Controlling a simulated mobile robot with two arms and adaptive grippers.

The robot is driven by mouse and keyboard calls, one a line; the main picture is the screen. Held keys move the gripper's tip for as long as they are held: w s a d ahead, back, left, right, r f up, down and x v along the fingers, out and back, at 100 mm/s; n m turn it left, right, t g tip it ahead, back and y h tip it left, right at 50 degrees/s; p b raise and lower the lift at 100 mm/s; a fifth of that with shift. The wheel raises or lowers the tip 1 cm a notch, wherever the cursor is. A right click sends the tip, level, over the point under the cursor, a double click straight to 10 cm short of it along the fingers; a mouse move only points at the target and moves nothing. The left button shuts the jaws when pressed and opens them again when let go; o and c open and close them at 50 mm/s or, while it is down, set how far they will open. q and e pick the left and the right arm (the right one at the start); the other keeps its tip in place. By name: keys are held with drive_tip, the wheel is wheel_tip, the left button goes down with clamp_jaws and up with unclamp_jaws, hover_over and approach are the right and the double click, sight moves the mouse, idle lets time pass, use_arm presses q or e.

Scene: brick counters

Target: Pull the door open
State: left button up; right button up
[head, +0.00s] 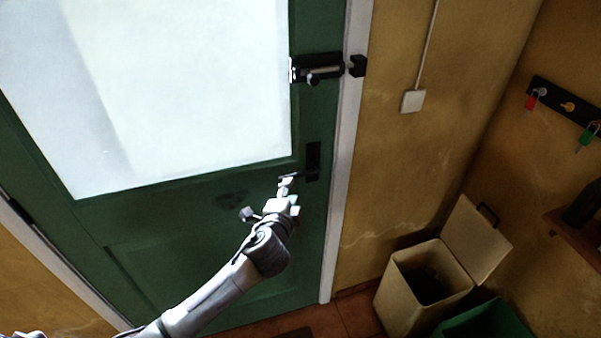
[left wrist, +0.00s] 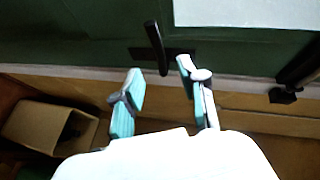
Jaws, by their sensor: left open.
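The green door (head: 220,215) has a large pale glass pane and appears shut against its white frame (head: 345,150). Its black lever handle (head: 296,176) sits on a dark plate (head: 313,160) near the right edge; the lever also shows in the left wrist view (left wrist: 156,45). My left gripper (head: 286,185) is at the handle. In the left wrist view my left gripper (left wrist: 160,68) is open, and the lever appears between its two fingertips. I cannot tell whether they touch it. My right gripper is not in view.
A black bolt (head: 318,69) is mounted above the handle, near a catch (head: 358,66) on the frame. A beige bin (head: 395,290) with its lid raised and a green container (head: 485,322) stand right of the door. Keys hang on a rack (head: 555,98) at right.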

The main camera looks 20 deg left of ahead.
sight(296, 177)
use_arm(q)
drive_tip(key=p+x, duration=0.1)
drive_tip(key=x, duration=0.8)
drive_tip(key=shift+w+f, duration=0.15)
drive_tip(key=shift+w, duration=0.05)
drive_tip(key=shift+c, duration=0.4)
clamp_jaws()
